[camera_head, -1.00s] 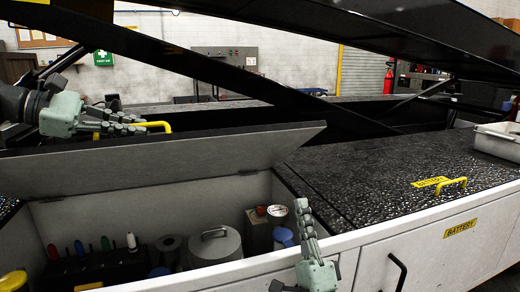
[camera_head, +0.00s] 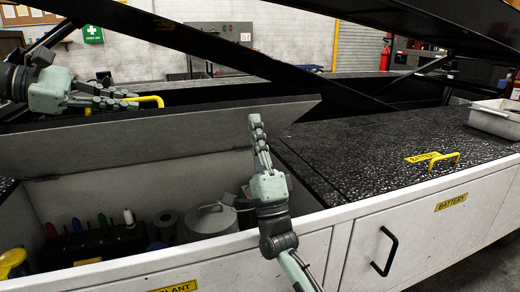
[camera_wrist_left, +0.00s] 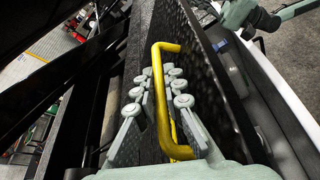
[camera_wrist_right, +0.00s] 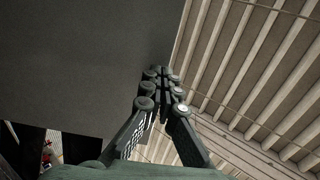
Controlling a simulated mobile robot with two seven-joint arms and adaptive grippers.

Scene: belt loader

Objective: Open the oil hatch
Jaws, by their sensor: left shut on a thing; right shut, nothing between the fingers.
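The oil hatch lid (camera_head: 130,142) is raised and tilted back above an open bay in the head view. Its yellow handle (camera_head: 150,100) shows behind the lid's upper edge. My left gripper (camera_head: 130,102) is at that handle. In the left wrist view, its fingers (camera_wrist_left: 160,95) stand on both sides of the yellow handle (camera_wrist_left: 162,110), shut on it. My right gripper (camera_head: 256,125) is shut and empty, pointing up in front of the lid's right end. In the right wrist view its fingertips (camera_wrist_right: 165,80) are beside the grey lid surface (camera_wrist_right: 85,60).
The open bay holds a grey canister (camera_head: 212,218) and a black rack of coloured-handled tools (camera_head: 95,242). A closed battery hatch with a yellow handle (camera_head: 443,160) lies to the right, with a grey tray (camera_head: 495,117) behind. Black diagonal beams (camera_head: 240,65) cross above the lid.

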